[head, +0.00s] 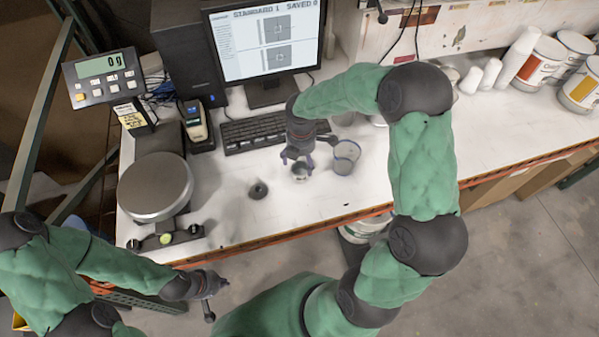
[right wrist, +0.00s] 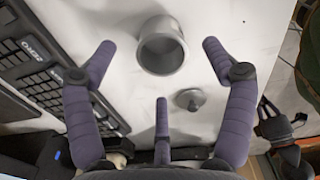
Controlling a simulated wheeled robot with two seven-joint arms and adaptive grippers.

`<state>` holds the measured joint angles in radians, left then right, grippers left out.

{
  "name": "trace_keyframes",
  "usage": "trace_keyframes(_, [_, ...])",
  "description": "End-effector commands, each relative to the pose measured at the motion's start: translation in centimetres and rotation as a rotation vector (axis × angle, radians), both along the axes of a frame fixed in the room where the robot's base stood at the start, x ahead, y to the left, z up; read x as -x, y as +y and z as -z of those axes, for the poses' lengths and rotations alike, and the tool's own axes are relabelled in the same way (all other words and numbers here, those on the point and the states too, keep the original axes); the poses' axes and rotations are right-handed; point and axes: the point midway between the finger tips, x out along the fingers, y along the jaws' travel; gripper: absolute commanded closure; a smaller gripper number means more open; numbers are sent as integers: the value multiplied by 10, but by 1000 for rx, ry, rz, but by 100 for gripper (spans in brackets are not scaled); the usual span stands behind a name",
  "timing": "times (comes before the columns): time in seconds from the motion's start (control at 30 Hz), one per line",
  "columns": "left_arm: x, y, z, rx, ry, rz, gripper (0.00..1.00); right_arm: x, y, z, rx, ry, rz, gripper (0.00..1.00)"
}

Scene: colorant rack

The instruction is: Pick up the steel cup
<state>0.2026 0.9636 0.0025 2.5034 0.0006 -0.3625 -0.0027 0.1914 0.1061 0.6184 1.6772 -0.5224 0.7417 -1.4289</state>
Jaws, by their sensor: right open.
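In the right wrist view the steel cup (right wrist: 161,47) is a grey open-topped cylinder between the two spread purple fingertips of my right gripper (right wrist: 159,48), with gaps on both sides. My right gripper is open and empty; in the head view its fingers partly cover the cup. My left gripper (head: 207,286) is low at the left, in front of the bench edge and away from the cup. Its finger opening is too unclear to judge.
Behind are a keyboard (head: 255,131) and monitor (head: 265,45). A round-plate scale (head: 155,188) is left. Paint cans (head: 539,62) stand far right.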

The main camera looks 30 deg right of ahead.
Motion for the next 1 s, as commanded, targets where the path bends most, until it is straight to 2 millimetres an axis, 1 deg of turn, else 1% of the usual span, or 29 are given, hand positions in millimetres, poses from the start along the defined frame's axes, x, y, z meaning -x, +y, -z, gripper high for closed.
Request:
trace_keyframes(0.17, [0,0,1,0,0,0,100,0,0,8,0,0,0,16])
trace_keyframes(0.23, [0,0,2,0,0,0,100,0,1,14,0,1,0,16])
trace_keyframes(0.53, [0,0,8,0,0,0,100,0,4,53,-1,1,2,16])
trace_keyframes(0.77, [0,0,8,0,0,0,100,-1,3,56,0,-1,2,16])
trace_keyframes(0.8, [0,0,8,0,0,0,100,0,4,56,0,-1,2,19])
trace_keyframes(0.87, [0,0,8,0,0,0,100,0,4,56,0,-1,2,36])
trace_keyframes(0.9, [0,0,8,0,0,0,100,0,4,56,0,-1,2,47])
trace_keyframes(0.97, [0,0,8,0,0,0,100,0,4,56,0,-1,1,64])
trace_keyframes(1.0, [0,0,8,0,0,0,100,0,4,56,0,-1,1,76])
